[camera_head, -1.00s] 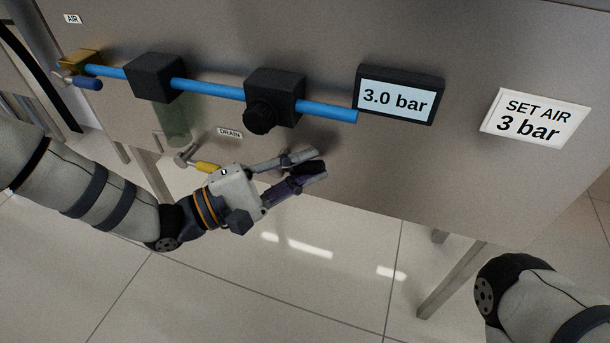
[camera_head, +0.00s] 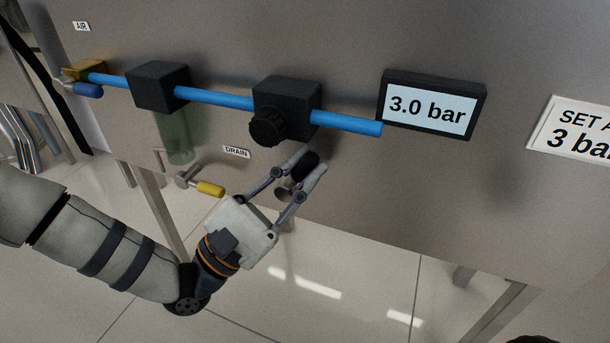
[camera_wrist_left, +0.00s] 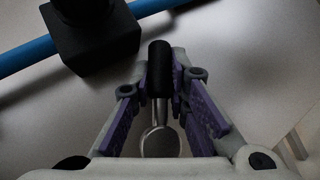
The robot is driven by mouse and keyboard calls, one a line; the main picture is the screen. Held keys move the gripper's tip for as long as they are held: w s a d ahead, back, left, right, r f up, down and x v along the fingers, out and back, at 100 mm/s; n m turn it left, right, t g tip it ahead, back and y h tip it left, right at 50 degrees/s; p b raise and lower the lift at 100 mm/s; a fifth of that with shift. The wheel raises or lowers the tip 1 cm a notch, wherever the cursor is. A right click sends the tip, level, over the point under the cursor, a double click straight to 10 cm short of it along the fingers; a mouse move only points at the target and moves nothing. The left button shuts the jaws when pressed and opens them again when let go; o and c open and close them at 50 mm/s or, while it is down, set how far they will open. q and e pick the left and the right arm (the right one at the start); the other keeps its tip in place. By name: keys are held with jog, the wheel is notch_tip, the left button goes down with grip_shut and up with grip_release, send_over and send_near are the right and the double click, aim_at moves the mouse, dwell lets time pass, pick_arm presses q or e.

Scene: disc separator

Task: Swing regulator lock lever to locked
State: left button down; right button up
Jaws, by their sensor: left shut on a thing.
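The regulator (camera_head: 287,95) is a black block with a round black knob (camera_head: 268,127) on the blue pipe. Below it is the lock lever, with a black grip (camera_head: 304,164) and a round metal pivot end. In the left wrist view the grip (camera_wrist_left: 159,68) stands upright above the round metal end (camera_wrist_left: 160,142). My left gripper (camera_head: 313,160) points up and right, and its fingers are shut on the lever's black grip from both sides. The purple finger pads (camera_wrist_left: 162,80) partly cover the grip. My right gripper is not in view.
A yellow-handled drain valve (camera_head: 209,188) is left of my gripper, under the DRAIN label (camera_head: 236,152). A clear bowl (camera_head: 178,140) hangs under the left black block (camera_head: 158,86). The display (camera_head: 430,104) reads 3.0 bar.

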pick_arm(q)
jog(key=shift+n, duration=0.3)
jog(key=c, duration=1.5)
grip_release()
jog(key=shift+c, duration=0.2)
jog(key=shift+a, duration=0.1)
jog(key=v, duration=1.2)
